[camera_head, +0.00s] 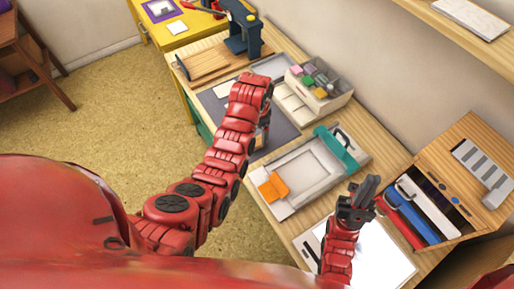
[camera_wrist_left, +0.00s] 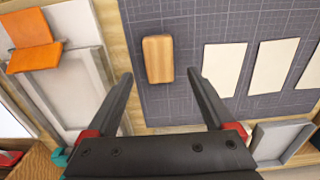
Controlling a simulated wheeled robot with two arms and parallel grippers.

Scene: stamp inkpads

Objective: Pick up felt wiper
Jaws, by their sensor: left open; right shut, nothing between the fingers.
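A small wooden block (camera_wrist_left: 158,59), which looks like the felt wiper, lies on the dark grey gridded mat (camera_wrist_left: 190,103) in the left wrist view. No felt shows on its upper face. My left gripper (camera_wrist_left: 160,74) is open and empty, with its two black fingers either side of the block's near end in the picture. How high the fingers are above it I cannot tell. In the head view my left arm hides the block and most of that gripper. My right gripper (camera_head: 368,185) is shut and empty near a white sheet (camera_head: 375,255).
Several cream cards (camera_wrist_left: 224,68) lie beside the block. A tray frame (camera_head: 310,172) with an orange piece (camera_head: 272,187) and a teal bar (camera_head: 338,148) stands beside the mat. An inkpad box (camera_head: 320,95) is behind; a rack (camera_head: 420,215) is at right.

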